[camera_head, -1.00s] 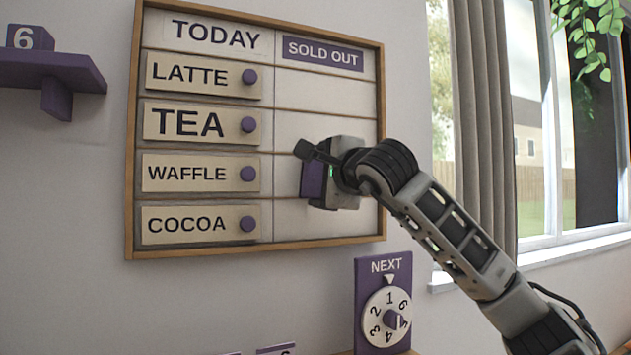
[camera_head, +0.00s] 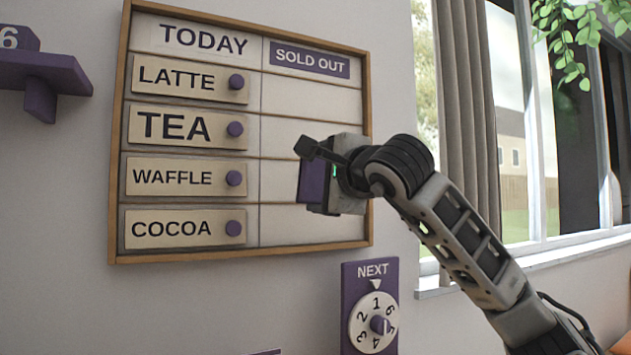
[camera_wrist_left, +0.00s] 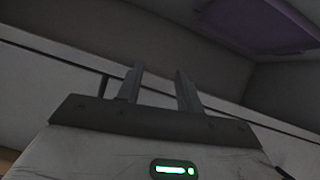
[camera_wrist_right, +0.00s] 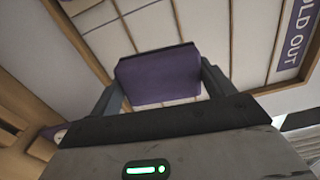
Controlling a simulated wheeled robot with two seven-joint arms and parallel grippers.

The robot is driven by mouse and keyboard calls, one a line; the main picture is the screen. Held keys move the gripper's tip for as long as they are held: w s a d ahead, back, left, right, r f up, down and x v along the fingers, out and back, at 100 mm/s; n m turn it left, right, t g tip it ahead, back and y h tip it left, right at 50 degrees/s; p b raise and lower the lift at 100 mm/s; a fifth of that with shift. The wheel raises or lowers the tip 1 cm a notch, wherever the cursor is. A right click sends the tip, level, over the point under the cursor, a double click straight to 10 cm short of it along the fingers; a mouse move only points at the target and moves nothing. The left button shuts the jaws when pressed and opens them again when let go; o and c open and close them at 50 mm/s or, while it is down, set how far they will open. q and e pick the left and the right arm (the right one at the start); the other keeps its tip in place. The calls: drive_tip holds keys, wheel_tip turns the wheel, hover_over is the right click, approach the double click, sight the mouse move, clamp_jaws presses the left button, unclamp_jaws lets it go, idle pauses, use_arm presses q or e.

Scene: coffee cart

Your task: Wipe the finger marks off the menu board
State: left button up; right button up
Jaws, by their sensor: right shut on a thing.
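The menu board (camera_head: 310,228) hangs on the wall in a wooden frame, with TODAY, LATTE, TEA, WAFFLE and COCOA at left and blank cells under SOLD OUT at right. My right gripper (camera_head: 322,182) is shut on a purple block (camera_head: 311,184), held in front of the right column at about the WAFFLE row. In the right wrist view the block (camera_wrist_right: 160,75) sits between both fingers, facing the board. I cannot tell whether it touches the board. I cannot make out finger marks. My left gripper (camera_wrist_left: 158,88) is open and empty, its fingers apart.
A purple shelf (camera_head: 45,75) with a numbered block is at upper left. A purple NEXT dial (camera_head: 371,310) is below the board. A curtain (camera_head: 468,130), window and hanging plant (camera_head: 575,30) are at right.

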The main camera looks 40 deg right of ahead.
drive_tip(key=shift+s, duration=0.25)
use_arm(q)
drive_tip(key=shift+f, duration=0.1)
idle(0.3)
use_arm(e)
drive_tip(key=shift+w, duration=0.35)
drive_tip(key=p+x, duration=0.2)
drive_tip(key=x, duration=0.1)
drive_tip(key=shift+w+r, duration=0.1)
drive_tip(key=shift+w, duration=0.25)
drive_tip(key=shift+w+d, duration=0.15)
drive_tip(key=shift+w, duration=0.2)
drive_tip(key=shift+w+d+p, duration=0.15)
drive_tip(key=shift+w+p, duration=0.15)
drive_tip(key=shift+w, duration=0.3)
drive_tip(key=shift+w+d, duration=0.1)
drive_tip(key=shift+w, duration=0.15)
use_arm(q)
drive_tip(key=r, duration=0.3)
drive_tip(key=shift+s+a+r, duration=0.1)
drive_tip(key=shift+s+a, duration=0.05)
drive_tip(key=shift+a, duration=0.25)
